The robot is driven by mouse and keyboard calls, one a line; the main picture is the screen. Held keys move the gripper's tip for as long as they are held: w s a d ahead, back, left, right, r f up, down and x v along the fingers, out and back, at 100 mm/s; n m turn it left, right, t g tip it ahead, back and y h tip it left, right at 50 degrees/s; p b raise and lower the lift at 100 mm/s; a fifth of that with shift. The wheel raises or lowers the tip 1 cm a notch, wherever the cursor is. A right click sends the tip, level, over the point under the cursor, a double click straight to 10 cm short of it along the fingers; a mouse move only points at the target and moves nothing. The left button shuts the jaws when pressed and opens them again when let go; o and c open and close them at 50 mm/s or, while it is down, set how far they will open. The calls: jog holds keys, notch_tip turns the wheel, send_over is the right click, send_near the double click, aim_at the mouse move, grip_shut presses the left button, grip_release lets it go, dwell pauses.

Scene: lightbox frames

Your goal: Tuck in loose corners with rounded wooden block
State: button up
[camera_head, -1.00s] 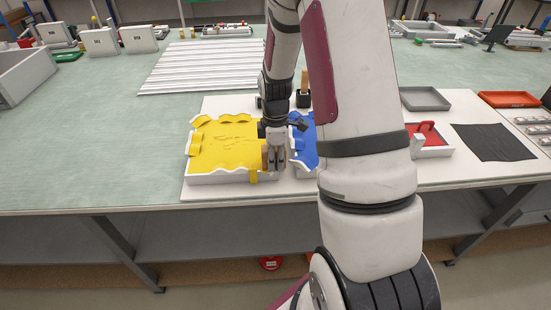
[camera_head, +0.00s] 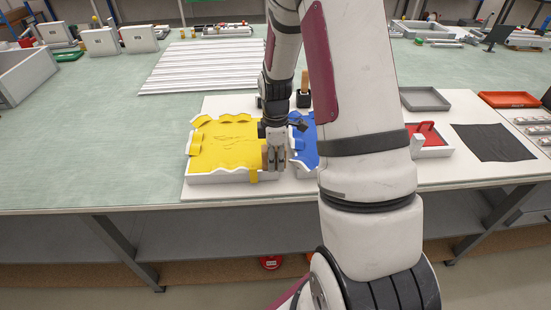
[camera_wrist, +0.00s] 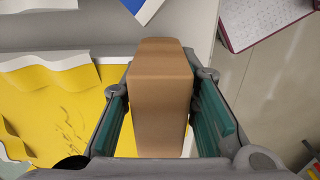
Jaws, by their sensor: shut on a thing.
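My gripper (camera_head: 275,158) is shut on the rounded wooden block (camera_wrist: 161,85), which fills the space between the green-padded fingers in the wrist view. In the head view the gripper is at the right front corner of a white-walled tray (camera_head: 215,179) lined with a yellow sheet (camera_head: 225,145). The sheet's edges are wavy and curl over the walls, and a strip hangs over the front wall near the gripper. Dark creases or marks show on the sheet (camera_wrist: 60,115). I cannot tell whether the block touches it.
A blue-lined tray (camera_head: 305,140) stands just right of my gripper, partly hidden by my arm. A ribbed white panel (camera_head: 203,66) lies behind on the table.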

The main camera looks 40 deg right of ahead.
jog(key=shift+r+p, duration=1.6)
jog(key=shift+r, duration=1.9)
